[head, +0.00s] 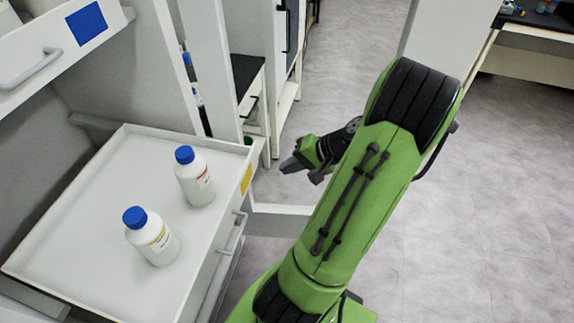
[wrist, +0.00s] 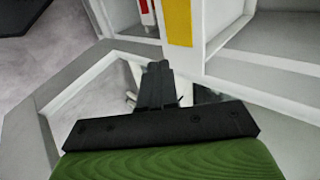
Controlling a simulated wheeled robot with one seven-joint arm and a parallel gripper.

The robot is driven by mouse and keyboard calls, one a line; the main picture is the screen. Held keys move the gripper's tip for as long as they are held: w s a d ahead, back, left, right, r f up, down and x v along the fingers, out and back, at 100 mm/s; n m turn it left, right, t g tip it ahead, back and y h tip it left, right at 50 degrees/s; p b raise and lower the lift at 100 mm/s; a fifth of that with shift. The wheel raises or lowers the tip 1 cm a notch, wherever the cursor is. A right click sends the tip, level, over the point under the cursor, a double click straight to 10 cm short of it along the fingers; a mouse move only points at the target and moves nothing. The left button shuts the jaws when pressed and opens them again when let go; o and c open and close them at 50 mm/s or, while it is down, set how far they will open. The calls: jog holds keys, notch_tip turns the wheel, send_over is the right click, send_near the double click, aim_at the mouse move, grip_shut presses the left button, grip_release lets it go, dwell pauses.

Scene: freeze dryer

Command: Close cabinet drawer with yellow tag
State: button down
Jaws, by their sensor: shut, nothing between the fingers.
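The drawer with the yellow tag (head: 246,179) is pulled out of the cabinet on the left in the head view. Its bare white floor (head: 85,235) shows, and two white bottles with blue caps stand upright inside, one nearer (head: 153,238) and one farther (head: 195,178). A bar handle (head: 233,230) is on its front. The yellow tag also shows at the top of the wrist view (wrist: 178,22). My gripper (head: 290,165) is shut and empty, to the right of the drawer front in the head view. I cannot tell whether the fingertips (wrist: 157,70) touch the drawer.
An upper drawer with a blue tag (head: 87,24) and a handle (head: 31,68) is at the top left. White frame posts and a low crossbar (head: 282,221) stand beside the cabinet. The grey floor (head: 480,200) on the right is clear.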

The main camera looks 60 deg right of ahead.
aim_at(250, 173)
jog(key=x, duration=0.2)
jog(key=r+b+x, duration=0.1)
jog(key=x, duration=0.2)
jog(key=w+b+x, duration=0.1)
jog(key=x, duration=0.2)
jog(key=shift+w+a+r, duration=0.1)
jog(key=shift+a+r, duration=0.1)
jog(key=shift+w+a, duration=0.15)
jog(key=shift+w, duration=0.3)
jog(key=shift+r, duration=0.1)
jog(key=shift+w, duration=0.1)
